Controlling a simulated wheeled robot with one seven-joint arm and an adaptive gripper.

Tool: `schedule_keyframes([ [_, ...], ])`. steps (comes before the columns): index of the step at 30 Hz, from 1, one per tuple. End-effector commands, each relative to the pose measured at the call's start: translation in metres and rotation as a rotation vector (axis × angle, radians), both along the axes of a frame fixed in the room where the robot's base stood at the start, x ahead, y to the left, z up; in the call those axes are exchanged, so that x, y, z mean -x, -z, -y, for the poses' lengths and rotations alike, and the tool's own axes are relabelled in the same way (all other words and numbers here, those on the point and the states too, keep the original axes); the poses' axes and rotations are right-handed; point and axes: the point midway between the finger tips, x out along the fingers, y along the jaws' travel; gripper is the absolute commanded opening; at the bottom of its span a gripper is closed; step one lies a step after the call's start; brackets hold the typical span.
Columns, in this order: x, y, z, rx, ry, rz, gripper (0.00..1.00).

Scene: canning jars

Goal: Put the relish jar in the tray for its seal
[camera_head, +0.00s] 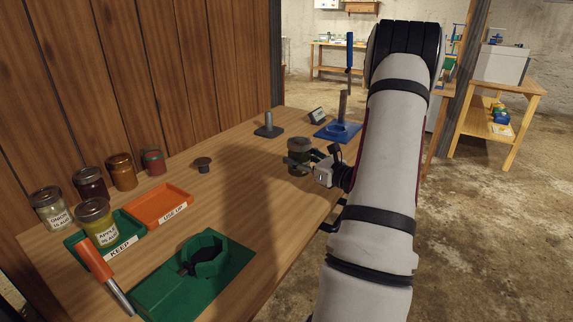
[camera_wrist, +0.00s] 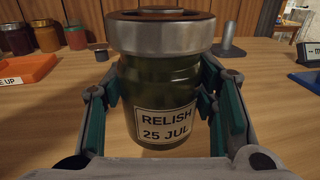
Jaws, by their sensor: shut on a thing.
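The relish jar (camera_wrist: 163,95), dark green with a metal lid and a label "RELISH 25 JUL", stands upright between my gripper's fingers in the wrist view. In the head view the jar (camera_head: 299,150) is at the right part of the bench. My gripper (camera_head: 308,163) is shut on its sides. I cannot tell whether the jar's base touches the bench. The green tray marked KEEP (camera_head: 125,252) holds a jar labelled apple (camera_head: 95,222). The orange tray marked USE UP (camera_head: 160,208) is empty, to the right of the green one.
Several jars stand along the wall, including one labelled onion (camera_head: 50,208). A green fixture (camera_head: 160,290) and an orange-handled tool (camera_head: 100,268) are at the front.

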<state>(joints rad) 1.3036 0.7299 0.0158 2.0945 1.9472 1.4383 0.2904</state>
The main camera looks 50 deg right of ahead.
Motion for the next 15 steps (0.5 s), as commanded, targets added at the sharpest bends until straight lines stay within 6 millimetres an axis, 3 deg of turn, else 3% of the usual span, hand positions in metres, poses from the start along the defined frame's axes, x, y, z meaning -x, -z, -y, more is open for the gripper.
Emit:
schedule_keyframes([
  [3, -0.025, 0.002, 0.009, 0.003, -0.004, 0.003, 0.08],
  [6, -0.038, 0.003, 0.014, 0.001, -0.001, 0.004, 0.08],
  [15, -0.057, 0.005, 0.021, 0.002, -0.002, 0.003, 0.08],
])
